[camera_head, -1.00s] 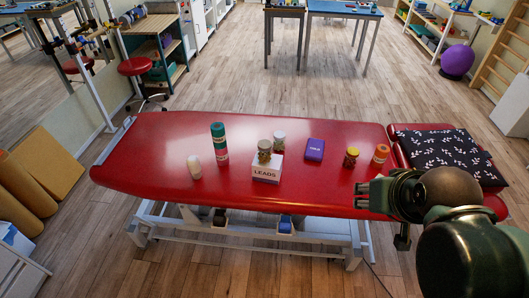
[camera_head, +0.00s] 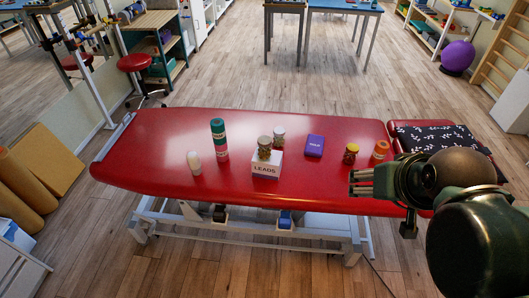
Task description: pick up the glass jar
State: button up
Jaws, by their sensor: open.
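Three small glass jars are on the red treatment table (camera_head: 130,165). One jar with a yellow lid (camera_head: 350,155) stands at the right, just above my gripper in the picture. Another jar (camera_head: 265,148) stands on a white box marked LEADS (camera_head: 267,168). A third jar with a pale lid (camera_head: 279,139) stands just behind that box. My gripper (camera_head: 353,183) is open, with its fingers pointing left over the table's front right part. It appears empty, and I see no contact with a jar.
A green and red tube (camera_head: 219,140) and a cream bottle (camera_head: 194,163) stand left of the box. A purple box (camera_head: 315,146) lies right of centre. An orange container (camera_head: 381,150) stands beside the yellow-lidded jar. A patterned cushion (camera_head: 440,142) lies at the right end.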

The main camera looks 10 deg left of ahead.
jog(key=w+a+r+m+g+p, duration=0.1)
jog(key=w+a+r, duration=0.25)
jog(key=w, duration=0.25)
jog(key=w+a+r+m+g+p, duration=0.1)
jog(key=w+a+r, duration=0.1)
jog(key=w+r, duration=0.25)
jog(key=m+g+h+p, duration=0.2)
jog(key=m+h+p, duration=0.15)
jog(key=m, duration=0.25)
send_over(263, 139)
notch_tip(263, 139, down, 6)
jog(key=shift+y, duration=0.25)
jog(key=f, duration=2)
jog(key=shift+s+a+p, duration=0.1)
jog(key=shift+s+p, duration=0.2)
jog(key=shift+f, duration=0.35)
